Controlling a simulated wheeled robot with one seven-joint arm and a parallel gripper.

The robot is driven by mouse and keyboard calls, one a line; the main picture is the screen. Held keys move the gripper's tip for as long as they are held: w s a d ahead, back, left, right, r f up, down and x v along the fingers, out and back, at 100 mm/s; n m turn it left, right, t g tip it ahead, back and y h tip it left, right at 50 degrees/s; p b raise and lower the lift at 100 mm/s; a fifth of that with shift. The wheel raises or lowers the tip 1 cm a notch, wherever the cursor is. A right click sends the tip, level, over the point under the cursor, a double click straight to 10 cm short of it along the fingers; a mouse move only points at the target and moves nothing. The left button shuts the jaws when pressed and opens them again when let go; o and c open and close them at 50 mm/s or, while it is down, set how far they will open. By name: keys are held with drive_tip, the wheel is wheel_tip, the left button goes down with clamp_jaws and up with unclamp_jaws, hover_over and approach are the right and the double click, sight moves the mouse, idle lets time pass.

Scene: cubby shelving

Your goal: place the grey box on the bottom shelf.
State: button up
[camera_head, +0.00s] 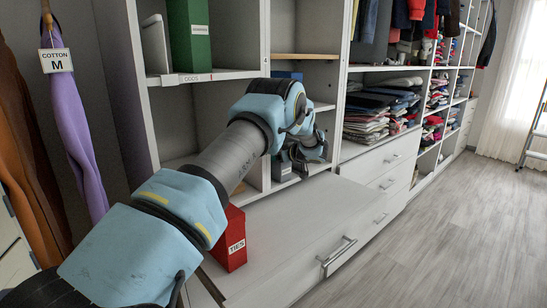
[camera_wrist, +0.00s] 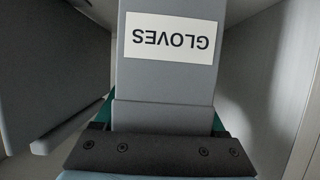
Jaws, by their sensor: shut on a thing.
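A grey box (camera_wrist: 165,75) with an upside-down GLOVES label fills the middle of the wrist view. My gripper (camera_wrist: 163,122) is shut on it, with a finger edge showing at each side. In the head view my gripper (camera_head: 304,158) is at the front of the lower cubby, and a bit of the grey box (camera_head: 282,170) shows just beside it, low in that compartment. The arm hides most of the box there. I cannot tell whether the box touches the shelf floor (camera_head: 255,192).
A red TIES box (camera_head: 234,240) stands on the white drawer top (camera_head: 290,215), close to my arm. A green box (camera_head: 190,35) stands on the upper shelf. A blue box (camera_head: 287,75) sits behind my wrist. Folded clothes (camera_head: 375,110) fill shelves at right. The floor is clear.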

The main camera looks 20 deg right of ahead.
drive_tip(key=shift+f, duration=0.1)
drive_tip(key=o, duration=1.6)
drive_tip(key=shift+c, duration=0.2)
drive_tip(key=shift+s+d+r, duration=0.1)
drive_tip(key=shift+r, duration=0.1)
drive_tip(key=b+v, duration=0.1)
drive_tip(key=v, duration=1)
drive_tip(key=shift+s+r, duration=0.25)
drive_tip(key=shift+s, duration=0.05)
drive_tip(key=shift+d, duration=0.2)
